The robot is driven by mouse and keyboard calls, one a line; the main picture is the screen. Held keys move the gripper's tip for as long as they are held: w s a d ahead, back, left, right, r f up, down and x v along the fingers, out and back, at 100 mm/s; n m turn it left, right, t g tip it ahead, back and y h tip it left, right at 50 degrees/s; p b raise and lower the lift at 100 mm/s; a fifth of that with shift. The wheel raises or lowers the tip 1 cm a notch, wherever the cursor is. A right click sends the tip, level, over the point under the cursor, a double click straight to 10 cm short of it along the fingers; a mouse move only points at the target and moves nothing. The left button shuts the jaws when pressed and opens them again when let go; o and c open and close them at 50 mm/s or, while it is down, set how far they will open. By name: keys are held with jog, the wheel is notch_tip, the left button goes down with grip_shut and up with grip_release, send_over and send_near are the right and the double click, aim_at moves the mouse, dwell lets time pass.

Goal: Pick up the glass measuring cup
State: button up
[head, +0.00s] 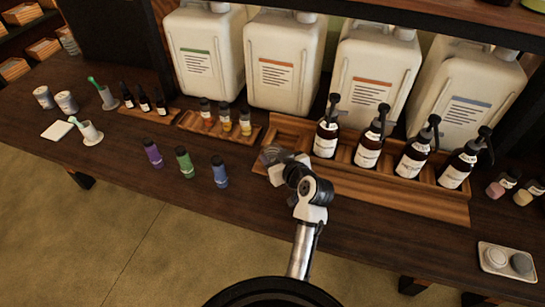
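A small grey, see-through object, apparently the glass measuring cup (268,154), shows at the left end of the long wooden tray (400,201). My gripper (277,168) is right at it, on its near right side, and hides part of it. The fingers are small and partly turned away. I cannot tell whether they are open or shut, or whether they touch the cup. The cup's handle and base do not show clearly.
Several dark pump bottles (368,142) stand in the tray just right of my gripper. Large white jugs (284,62) stand behind. A blue bottle (220,172), a green bottle (185,162) and a purple bottle (152,153) stand to the left. The table's front left is mostly clear.

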jog(key=c, duration=0.4)
jog(key=shift+c, duration=0.2)
